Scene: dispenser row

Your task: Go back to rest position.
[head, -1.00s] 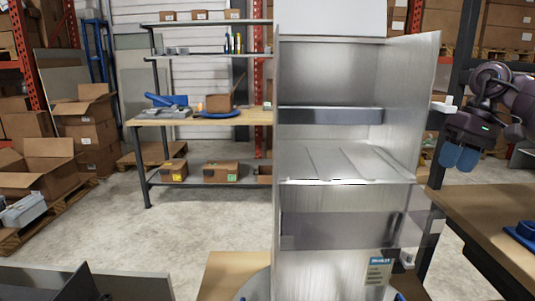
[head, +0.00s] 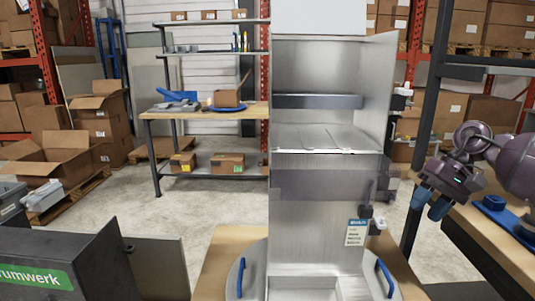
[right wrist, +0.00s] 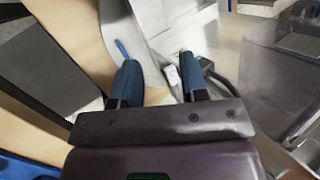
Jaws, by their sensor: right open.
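My right gripper (head: 430,204) is at the right of the head view, in front of a dark post and beside the metal dispenser (head: 325,235). Its two blue fingers point down and left. In the right wrist view the gripper (right wrist: 158,80) shows its blue fingers apart with nothing held between them. The dispenser stands upright in the middle, with an open upper compartment and a clear panel lower down. My left gripper is not in the head view.
A wooden bench (head: 470,222) with a blue item (head: 494,203) is at the right, under my right arm. A dark box with a green label (head: 38,278) is at lower left. A shelved workbench (head: 200,113) and cartons stand behind.

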